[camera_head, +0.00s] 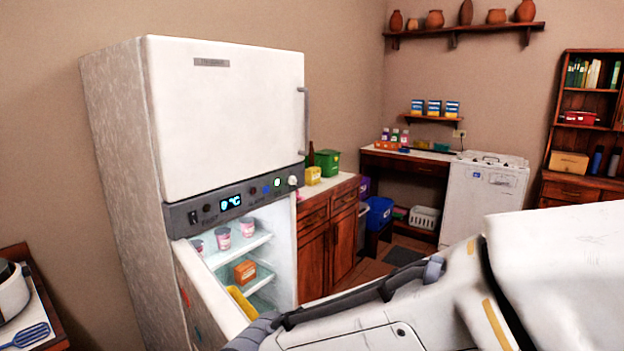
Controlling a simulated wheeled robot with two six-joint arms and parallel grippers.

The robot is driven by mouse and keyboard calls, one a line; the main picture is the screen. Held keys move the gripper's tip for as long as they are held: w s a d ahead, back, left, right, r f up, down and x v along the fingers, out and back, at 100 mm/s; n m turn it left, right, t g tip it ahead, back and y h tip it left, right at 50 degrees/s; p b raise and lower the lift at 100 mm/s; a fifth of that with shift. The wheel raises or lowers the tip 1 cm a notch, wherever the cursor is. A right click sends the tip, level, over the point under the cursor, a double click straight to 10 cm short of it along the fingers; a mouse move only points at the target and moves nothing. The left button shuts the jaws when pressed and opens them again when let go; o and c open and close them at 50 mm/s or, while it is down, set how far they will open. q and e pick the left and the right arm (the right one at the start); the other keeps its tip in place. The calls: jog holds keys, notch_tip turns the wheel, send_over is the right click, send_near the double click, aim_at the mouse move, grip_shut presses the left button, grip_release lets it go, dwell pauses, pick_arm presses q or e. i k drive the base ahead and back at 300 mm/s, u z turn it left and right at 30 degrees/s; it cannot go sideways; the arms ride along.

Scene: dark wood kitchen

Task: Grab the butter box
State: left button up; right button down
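A small orange box (245,271) sits on a middle shelf inside the open lower compartment of the white fridge (225,110). It is the likeliest butter box, but I cannot read its label. The lower fridge door (205,290) stands open towards me. My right arm, white with dark grey parts, reaches in from the right across the lower part of the view. It ends near the bottom, in front of the fridge opening. No gripper fingers show on it. My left arm and gripper are out of view.
Pink-and-white cups (247,227) stand on the shelf above the box. A yellow item (242,303) lies lower, partly hidden. A wooden cabinet (328,235) adjoins the fridge on the right. A side table with a pot (13,292) is at lower left.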

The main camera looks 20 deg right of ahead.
aim_at(312, 174)
jog(key=u, duration=0.25)
jog(key=k, duration=0.35)
jog(key=z, duration=1.9)
jog(key=i, duration=1.9)
jog(key=z, duration=0.15)
jog(key=i, duration=1.95)
jog(key=u, duration=0.65)
jog(key=i, duration=1.25)
jog(key=u, duration=1.6)
jog(key=i, duration=1)
jog(key=u, duration=0.55)
